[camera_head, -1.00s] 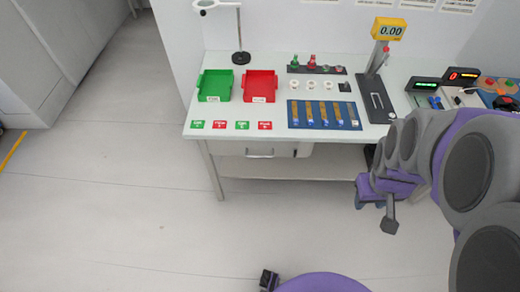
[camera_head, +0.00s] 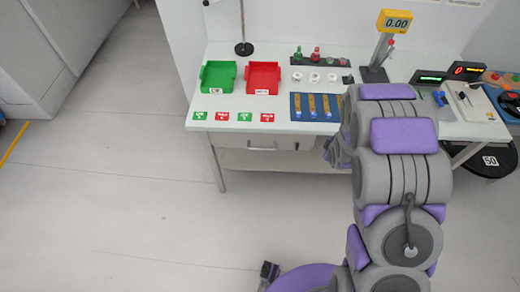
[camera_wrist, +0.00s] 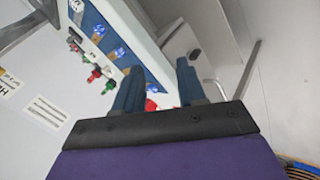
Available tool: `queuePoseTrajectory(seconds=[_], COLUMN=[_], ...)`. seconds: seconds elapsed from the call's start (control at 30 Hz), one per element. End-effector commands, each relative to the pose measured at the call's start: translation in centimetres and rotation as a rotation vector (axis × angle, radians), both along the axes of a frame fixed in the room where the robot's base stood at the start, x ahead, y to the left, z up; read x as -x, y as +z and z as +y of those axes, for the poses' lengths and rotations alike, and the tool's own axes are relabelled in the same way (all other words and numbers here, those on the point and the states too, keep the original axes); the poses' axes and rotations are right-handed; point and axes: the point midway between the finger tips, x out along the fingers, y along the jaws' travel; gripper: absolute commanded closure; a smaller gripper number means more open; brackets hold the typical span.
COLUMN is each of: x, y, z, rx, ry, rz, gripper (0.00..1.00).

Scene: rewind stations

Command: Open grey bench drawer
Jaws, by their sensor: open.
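The grey bench drawer (camera_head: 262,142) sits under the front edge of the white bench (camera_head: 230,128). It looks closed, and its handle shows as a small bar on the front. In the wrist view my gripper (camera_wrist: 158,70) is open, its two dark blue fingers apart with nothing seen between them. Beyond the fingers a grey panel under the bench edge (camera_wrist: 185,45) shows at an angle; I cannot tell whether it is the drawer front. In the head view my gripper is mostly hidden behind my arm, close to the bench front and right of the drawer.
On the bench stand a green tray (camera_head: 217,88), a red tray (camera_head: 262,90), a blue mat (camera_head: 300,112) with strips and a yellow-topped gauge (camera_head: 394,22). A black round stool (camera_head: 490,160) is at the right. The floor left of the bench is clear.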

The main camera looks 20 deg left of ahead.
Motion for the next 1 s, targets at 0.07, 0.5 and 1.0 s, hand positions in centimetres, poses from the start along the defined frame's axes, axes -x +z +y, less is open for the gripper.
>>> queuePoseTrajectory(seconds=[0.07, 0.5, 1.0], x=[-0.2, 1.7, 9.9], y=[-2.5, -12.0, -16.9], z=[1.5, 10.7, 17.4], rx=[0.010, 0.007, -0.046], ry=[0.079, 0.458, 0.630], rz=[-0.036, -0.348, -0.688], gripper=[0.60, 0.60, 0.60])
